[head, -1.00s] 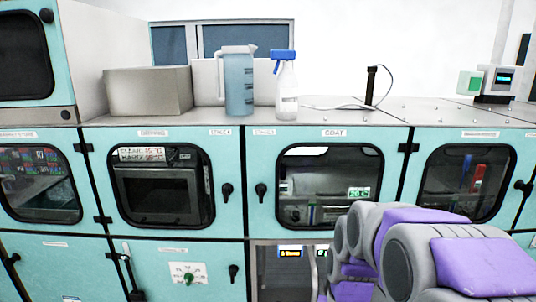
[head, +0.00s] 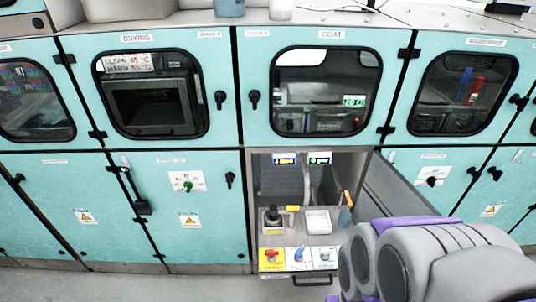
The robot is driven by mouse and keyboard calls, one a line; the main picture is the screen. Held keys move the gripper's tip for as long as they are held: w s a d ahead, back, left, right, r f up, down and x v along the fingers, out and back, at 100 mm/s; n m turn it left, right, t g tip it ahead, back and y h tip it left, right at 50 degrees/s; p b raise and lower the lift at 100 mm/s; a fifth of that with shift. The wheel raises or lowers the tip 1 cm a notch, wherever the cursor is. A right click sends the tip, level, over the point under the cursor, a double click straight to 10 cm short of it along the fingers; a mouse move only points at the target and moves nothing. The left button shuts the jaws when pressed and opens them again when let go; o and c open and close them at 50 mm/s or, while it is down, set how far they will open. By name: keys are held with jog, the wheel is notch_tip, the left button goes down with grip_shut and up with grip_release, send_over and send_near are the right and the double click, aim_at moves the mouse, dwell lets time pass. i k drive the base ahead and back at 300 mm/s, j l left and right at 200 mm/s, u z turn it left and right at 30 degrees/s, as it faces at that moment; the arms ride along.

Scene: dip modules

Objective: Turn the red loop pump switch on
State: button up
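A red switch (head: 271,256) sits on a yellow panel at the front left of a pulled-out or low shelf, in the open lower bay under the COAT window. It is small, and I cannot tell its exact position. My grey and purple arm fills the lower right of the head view. My gripper itself does not show.
A grey shelf (head: 291,238) holds a black device (head: 272,217), a white tray (head: 317,222) and an orange-handled tool (head: 346,210). Two lit displays (head: 284,158) hang above. A grey open door panel (head: 402,193) stands right of the bay. The floor in front is clear.

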aim_at(271, 252)
jog(key=i+j+u, duration=0.1)
jog(key=u, duration=0.25)
jog(key=i+j+u, duration=0.15)
jog(key=u, duration=0.2)
jog(key=i+j+u, duration=0.1)
jog(key=u, duration=0.25)
jog(key=j, duration=0.05)
